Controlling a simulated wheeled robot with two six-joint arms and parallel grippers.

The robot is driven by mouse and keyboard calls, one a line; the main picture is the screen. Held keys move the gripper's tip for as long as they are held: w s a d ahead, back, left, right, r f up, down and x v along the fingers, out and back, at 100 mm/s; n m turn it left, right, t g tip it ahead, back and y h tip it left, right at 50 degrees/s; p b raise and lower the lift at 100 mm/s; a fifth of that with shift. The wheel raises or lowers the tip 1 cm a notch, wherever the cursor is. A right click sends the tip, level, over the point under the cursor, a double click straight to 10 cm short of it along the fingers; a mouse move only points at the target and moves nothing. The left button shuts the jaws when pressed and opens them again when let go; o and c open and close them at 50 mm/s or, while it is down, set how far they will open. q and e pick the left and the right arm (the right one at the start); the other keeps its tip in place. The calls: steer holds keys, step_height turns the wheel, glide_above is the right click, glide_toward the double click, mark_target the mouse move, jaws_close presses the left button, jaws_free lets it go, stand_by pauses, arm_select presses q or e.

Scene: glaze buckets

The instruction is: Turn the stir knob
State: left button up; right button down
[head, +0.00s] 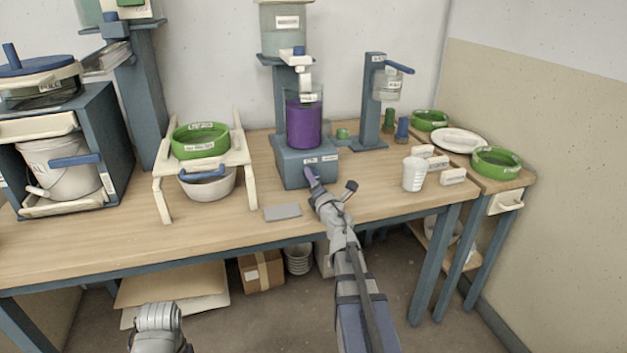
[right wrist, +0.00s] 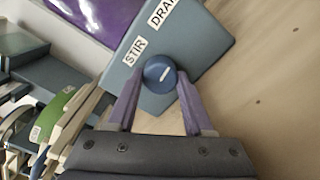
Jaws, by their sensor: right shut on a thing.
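The stir knob (right wrist: 160,74) is a round blue dial with a white pointer line that lies at a slant in the right wrist view. It sits on the blue-grey base (head: 291,168) under a clear vessel of purple glaze (head: 303,124). The label STIR (right wrist: 135,50) is beside it. My right gripper (right wrist: 160,82) is shut on the knob, with one purple finger at each side. In the head view my right gripper (head: 311,177) reaches the front of the base and hides the knob. Part of my left arm shows at the bottom left; its gripper is not visible.
A grey plate (head: 282,212) lies left of my right arm. A white stand with a green bowl (head: 200,141) is further left. White cups (head: 414,174) and small label blocks (head: 453,177) stand to the right. The table front is mostly clear.

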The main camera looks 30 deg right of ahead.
steer(key=m, duration=0.4)
steer(key=shift+m, duration=2.8)
steer(key=shift+c, duration=1.5)
jaws_free()
steer(key=shift+v, duration=3.9)
